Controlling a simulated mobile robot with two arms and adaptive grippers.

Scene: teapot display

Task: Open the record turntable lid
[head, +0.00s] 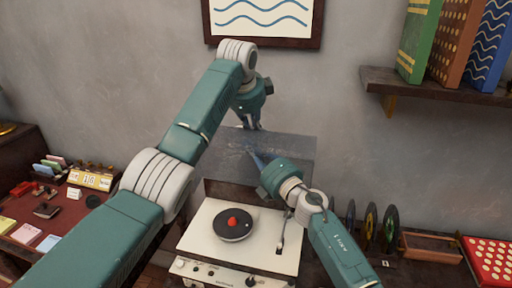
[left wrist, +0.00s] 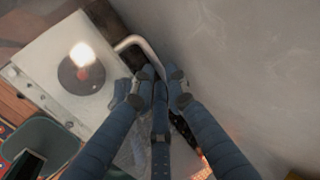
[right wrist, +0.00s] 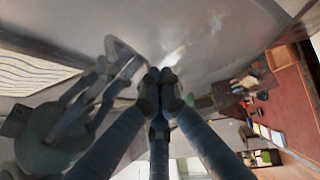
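The record turntable (head: 215,250) is a white box with a dark record (head: 234,224) and red centre. Its see-through lid (head: 225,155) stands raised at the back, tilted up toward the wall. My left gripper (head: 254,127) is at the lid's upper edge, fingers together; whether it touches the lid is unclear. My right gripper (head: 256,158) is in front of the lid with its fingertips at or close to it. In the left wrist view, the fingers (left wrist: 158,80) are closed together near a pale bent bar (left wrist: 135,42). In the right wrist view, the fingers (right wrist: 160,76) are also together, with nothing visible between them.
A red-topped desk with cards and a calendar (head: 90,180) stands left. Upright records (head: 370,225), a wooden rack (head: 430,247) and a red dotted box (head: 490,260) are right. A wall shelf (head: 440,92) holds books. A framed wave picture (head: 262,30) hangs above.

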